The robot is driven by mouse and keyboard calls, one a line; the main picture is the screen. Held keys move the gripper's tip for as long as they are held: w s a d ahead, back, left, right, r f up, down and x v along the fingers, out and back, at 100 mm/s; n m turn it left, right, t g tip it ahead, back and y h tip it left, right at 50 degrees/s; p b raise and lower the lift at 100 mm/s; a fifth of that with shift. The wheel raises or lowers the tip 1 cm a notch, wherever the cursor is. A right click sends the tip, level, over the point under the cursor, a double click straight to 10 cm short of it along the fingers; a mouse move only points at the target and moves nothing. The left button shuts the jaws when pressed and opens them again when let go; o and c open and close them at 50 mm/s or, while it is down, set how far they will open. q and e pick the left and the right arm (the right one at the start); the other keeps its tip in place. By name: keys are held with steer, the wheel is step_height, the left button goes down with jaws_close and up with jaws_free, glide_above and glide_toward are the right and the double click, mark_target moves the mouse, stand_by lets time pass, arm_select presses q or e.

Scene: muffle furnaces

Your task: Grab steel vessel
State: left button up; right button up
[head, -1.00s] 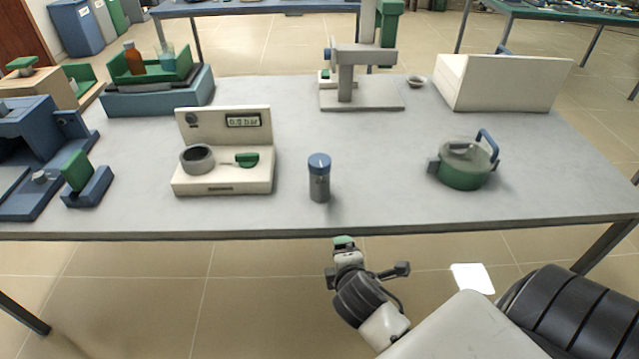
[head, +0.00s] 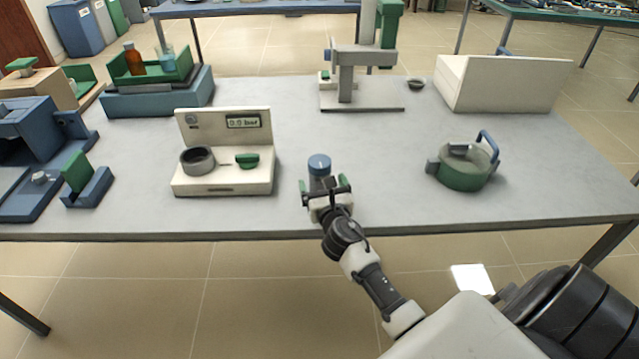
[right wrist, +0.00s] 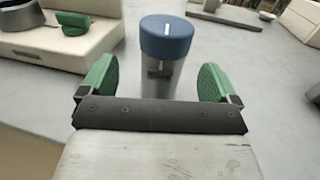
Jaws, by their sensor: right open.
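The steel vessel (head: 319,167) is a small grey cylinder with a blue cap, standing upright near the front middle of the table. It also shows in the right wrist view (right wrist: 165,45), straight ahead between the green finger pads. My right gripper (head: 325,186) is open at the near side of the vessel, with one finger to each side. In the right wrist view the gripper (right wrist: 160,85) has visible gaps between both pads and the vessel. In the head view the gripper hides the vessel's lower part. My left gripper is not in view.
A cream device (head: 224,184) with a gauge and a grey ring stands left of the vessel. A green lidded pot (head: 463,173) with a blue handle stands to the right. A grey stand (head: 362,98) is behind. The table (head: 385,150) is clear around the vessel.

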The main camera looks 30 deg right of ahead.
steer(key=x, duration=0.5)
steer(key=shift+w+d, duration=0.1)
steer(key=shift+d, duration=0.15)
steer(key=c, duration=1.4)
